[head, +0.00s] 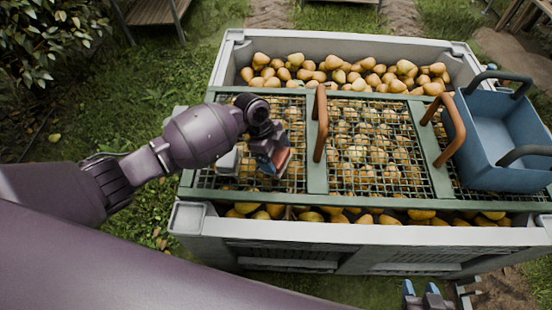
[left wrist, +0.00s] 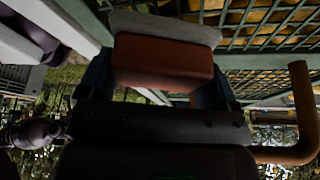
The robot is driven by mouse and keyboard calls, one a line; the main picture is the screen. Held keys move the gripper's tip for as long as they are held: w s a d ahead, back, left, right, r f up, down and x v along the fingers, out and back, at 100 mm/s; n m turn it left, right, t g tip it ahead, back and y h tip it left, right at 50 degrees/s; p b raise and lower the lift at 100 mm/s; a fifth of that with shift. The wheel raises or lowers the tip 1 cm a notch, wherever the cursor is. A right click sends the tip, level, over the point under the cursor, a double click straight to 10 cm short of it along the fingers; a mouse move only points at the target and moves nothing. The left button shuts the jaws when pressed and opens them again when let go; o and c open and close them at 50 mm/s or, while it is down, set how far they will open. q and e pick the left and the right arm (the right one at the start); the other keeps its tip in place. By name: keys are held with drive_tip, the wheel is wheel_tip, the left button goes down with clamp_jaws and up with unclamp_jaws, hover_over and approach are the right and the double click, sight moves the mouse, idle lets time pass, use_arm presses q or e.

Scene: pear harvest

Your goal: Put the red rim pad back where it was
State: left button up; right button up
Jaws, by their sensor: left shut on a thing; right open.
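My left gripper (head: 272,152) is shut on the red rim pad (left wrist: 165,62), above the left part of the green mesh rack (head: 316,140). The pad is a red-brown block with a grey strip along one side, held between the fingers in the left wrist view. In the head view only a small reddish part of the pad (head: 284,160) shows beside the fingers. I cannot tell whether it touches the mesh. My right gripper (head: 421,290) is open at the bottom edge of the head view, mostly cut off, in front of the grey bin (head: 370,232).
The bin is full of pears (head: 350,72), with the rack lying across it. Two brown curved handles (head: 320,122) (head: 452,135) rise from the rack. A blue tote (head: 490,110) with dark handles stands on its right end. Grass (head: 110,110) lies left of the bin.

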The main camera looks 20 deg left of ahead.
sight(276, 161)
use_arm(q)
wheel_tip(276, 161, down, 3)
drive_tip(key=shift+r, duration=0.1)
drive_tip(key=shift+f+b, duration=0.2)
drive_tip(key=shift+b, duration=0.1)
drive_tip(key=o, duration=0.7)
drive_tip(key=shift+r, duration=0.1)
